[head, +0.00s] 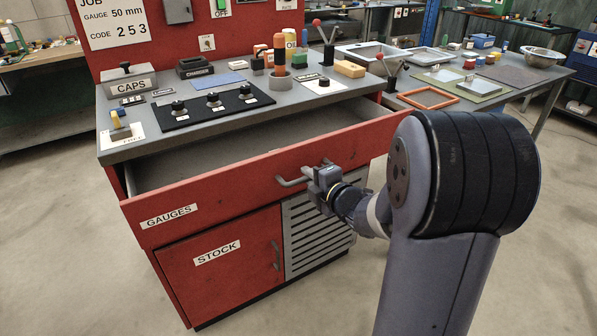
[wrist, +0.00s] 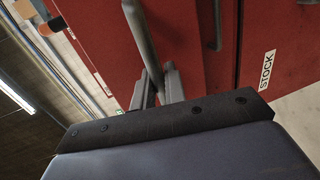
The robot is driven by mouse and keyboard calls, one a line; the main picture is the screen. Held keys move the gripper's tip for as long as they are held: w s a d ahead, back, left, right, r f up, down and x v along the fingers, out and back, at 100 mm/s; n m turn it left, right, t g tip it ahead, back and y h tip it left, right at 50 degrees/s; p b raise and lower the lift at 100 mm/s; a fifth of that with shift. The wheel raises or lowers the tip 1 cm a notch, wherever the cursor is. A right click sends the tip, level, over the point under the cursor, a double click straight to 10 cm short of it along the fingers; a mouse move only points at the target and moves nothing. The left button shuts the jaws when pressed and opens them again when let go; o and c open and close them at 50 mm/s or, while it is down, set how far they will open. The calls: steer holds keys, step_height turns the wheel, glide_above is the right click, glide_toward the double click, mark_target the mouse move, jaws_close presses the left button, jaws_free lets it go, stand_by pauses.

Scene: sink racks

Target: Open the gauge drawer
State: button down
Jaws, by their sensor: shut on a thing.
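The red gauge drawer (head: 245,180), labelled GAUGES, stands pulled out from the red cabinet, and the part of its inside that shows looks empty and grey. Its grey bar handle (head: 292,182) is on the middle of the drawer front. My gripper (head: 322,172) is shut on the handle, at its right part. In the wrist view the two fingers of my gripper (wrist: 160,84) close around the handle bar (wrist: 140,38). My arm hides the right end of the drawer front.
Below the drawer are the shut STOCK door (head: 222,262) and a slatted grey panel (head: 318,235). The worktop (head: 150,147) above holds several knobs, blocks and levers. A grey table (head: 480,85) with trays stands behind at right. Bare floor lies at left.

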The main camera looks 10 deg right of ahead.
steer(key=f+v, duration=0.1)
steer(key=v, duration=0.6)
steer(key=shift+s+f, duration=0.3)
steer(key=shift+s, duration=0.1)
steer(key=shift+d, duration=0.1)
steer(key=c, duration=1.6)
jaws_free()
steer(key=shift+o, duration=0.2)
steer(key=p+v, duration=0.1)
steer(key=v, duration=1)
steer(key=shift+w, duration=0.1)
